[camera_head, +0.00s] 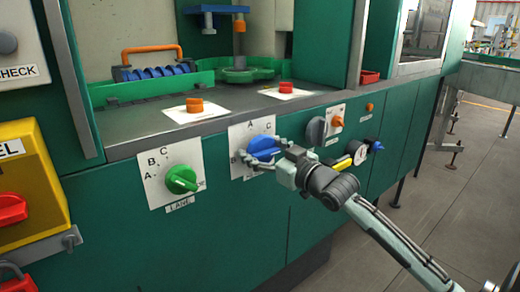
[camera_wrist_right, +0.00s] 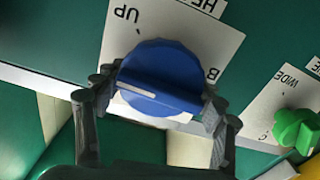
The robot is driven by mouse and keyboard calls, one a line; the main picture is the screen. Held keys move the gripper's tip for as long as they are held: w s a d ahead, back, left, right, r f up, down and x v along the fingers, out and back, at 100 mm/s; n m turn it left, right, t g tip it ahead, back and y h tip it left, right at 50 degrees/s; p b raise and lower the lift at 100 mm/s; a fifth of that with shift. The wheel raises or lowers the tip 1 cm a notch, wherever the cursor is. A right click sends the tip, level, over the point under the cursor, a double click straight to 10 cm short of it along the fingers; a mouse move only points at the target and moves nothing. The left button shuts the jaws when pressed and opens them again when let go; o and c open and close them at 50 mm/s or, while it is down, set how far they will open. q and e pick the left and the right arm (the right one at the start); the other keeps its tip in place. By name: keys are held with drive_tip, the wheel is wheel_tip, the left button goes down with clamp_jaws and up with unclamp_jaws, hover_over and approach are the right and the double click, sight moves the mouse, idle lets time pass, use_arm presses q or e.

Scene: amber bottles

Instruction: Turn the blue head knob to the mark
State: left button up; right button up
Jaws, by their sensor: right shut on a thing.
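The blue knob (camera_head: 263,144) sits on a white lettered plate (camera_head: 238,133) on the green machine front. In the right wrist view the blue knob (camera_wrist_right: 160,72) fills the middle, with a pale pointer line on its face, slanting slightly. The plate (camera_wrist_right: 225,45) there shows "UP", a "B" and small tick marks, upside down. My right gripper (camera_head: 264,154) is shut on the blue knob. In the wrist view its two fingers (camera_wrist_right: 158,98) stand at either side of the knob's rim. My left gripper is not in view.
A green knob (camera_head: 181,180) on its own plate is left of the blue one. The floor at right is open.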

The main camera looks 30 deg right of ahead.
drive_tip(key=m, duration=0.6)
drive_tip(key=shift+d, duration=0.3)
drive_tip(key=shift+m, duration=0.4)
